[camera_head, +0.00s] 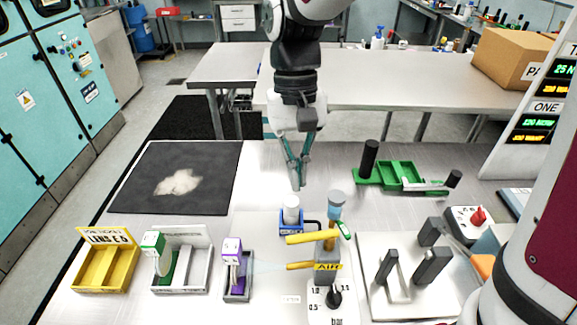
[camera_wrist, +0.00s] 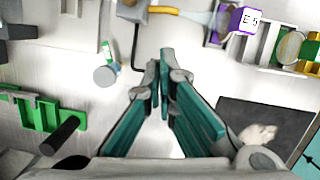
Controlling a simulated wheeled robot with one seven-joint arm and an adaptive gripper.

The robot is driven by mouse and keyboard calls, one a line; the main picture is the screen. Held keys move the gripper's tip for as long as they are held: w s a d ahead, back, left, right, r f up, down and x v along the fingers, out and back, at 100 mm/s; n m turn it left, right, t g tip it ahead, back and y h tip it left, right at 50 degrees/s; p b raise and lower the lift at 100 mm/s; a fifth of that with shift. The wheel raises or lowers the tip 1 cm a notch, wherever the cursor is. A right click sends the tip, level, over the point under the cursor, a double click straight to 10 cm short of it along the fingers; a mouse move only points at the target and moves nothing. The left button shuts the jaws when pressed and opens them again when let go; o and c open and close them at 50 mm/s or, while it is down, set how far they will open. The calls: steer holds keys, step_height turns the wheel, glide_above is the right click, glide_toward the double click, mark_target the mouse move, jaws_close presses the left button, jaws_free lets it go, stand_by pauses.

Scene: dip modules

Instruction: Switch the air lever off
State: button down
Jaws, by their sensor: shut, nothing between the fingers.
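The air unit stands on the near middle of the table, marked by a yellow AIR label (camera_head: 328,267). A yellow bar (camera_head: 308,238) reaches left from its upper part, and a short piece with a green end (camera_head: 343,230) slants at its right; I cannot tell for sure which is the lever. Part of a yellow piece (camera_wrist: 165,9) shows at the top of the wrist view. My gripper (camera_head: 297,187) points down behind the unit, above the table and apart from it. Its fingers are together and empty, and they also show in the wrist view (camera_wrist: 160,62).
A white-topped blue holder (camera_head: 291,222) stands close left of the air unit. A gauge with a black knob (camera_head: 334,298) is in front. A grey fixture (camera_head: 398,272) and red-knob box (camera_head: 472,220) are right. A green rack (camera_head: 402,175) is behind right. A dark mat (camera_head: 205,165) lies left.

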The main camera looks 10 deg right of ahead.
mark_target(312, 236)
steer(key=s+f+p, duration=0.1)
steer(key=s+f, duration=0.3)
steer(key=shift+s, duration=0.4)
